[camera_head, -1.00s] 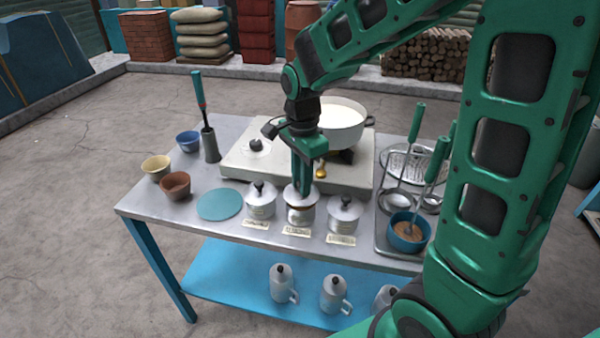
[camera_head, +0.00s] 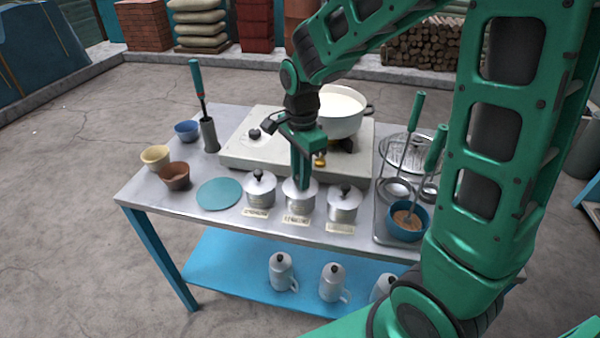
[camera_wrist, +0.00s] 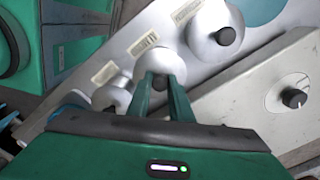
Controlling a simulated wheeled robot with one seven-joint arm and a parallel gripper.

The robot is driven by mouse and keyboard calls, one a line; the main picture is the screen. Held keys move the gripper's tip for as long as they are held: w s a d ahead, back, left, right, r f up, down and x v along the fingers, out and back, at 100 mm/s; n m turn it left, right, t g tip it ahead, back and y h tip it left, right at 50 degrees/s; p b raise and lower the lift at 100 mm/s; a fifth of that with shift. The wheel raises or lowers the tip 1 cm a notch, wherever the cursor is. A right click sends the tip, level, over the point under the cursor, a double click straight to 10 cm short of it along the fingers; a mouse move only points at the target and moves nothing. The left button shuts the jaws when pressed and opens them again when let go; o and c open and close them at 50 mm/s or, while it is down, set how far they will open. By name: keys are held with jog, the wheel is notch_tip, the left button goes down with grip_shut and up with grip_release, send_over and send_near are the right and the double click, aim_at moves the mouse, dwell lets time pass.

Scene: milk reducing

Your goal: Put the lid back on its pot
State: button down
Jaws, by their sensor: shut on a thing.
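Three small metal pots stand in a row along the table's front edge. My gripper (camera_head: 302,181) points down over the middle pot (camera_head: 299,206) with its fingers closed on the knob of a metal lid (camera_head: 289,189). The lid lies over the pot's mouth, with no clear gap between them in the head view. In the wrist view my fingers (camera_wrist: 161,84) reach the lid (camera_wrist: 160,58), and the knob is partly hidden between them. The left pot (camera_head: 260,192) and right pot (camera_head: 343,206) have lids with dark knobs.
A stove (camera_head: 240,154) with a large white pot (camera_head: 338,118) stands behind. A teal disc (camera_head: 218,194) and small bowls (camera_head: 174,177) are at left. A tray with utensils and a blue bowl (camera_head: 407,228) is at right. Labels lie before the pots.

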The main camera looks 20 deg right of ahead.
jog(key=shift+f, duration=0.3)
jog(key=c, duration=1.5)
grip_release()
notch_tip(320, 180, up, 11)
jog(key=shift+f, duration=0.15)
notch_tip(320, 180, up, 6)
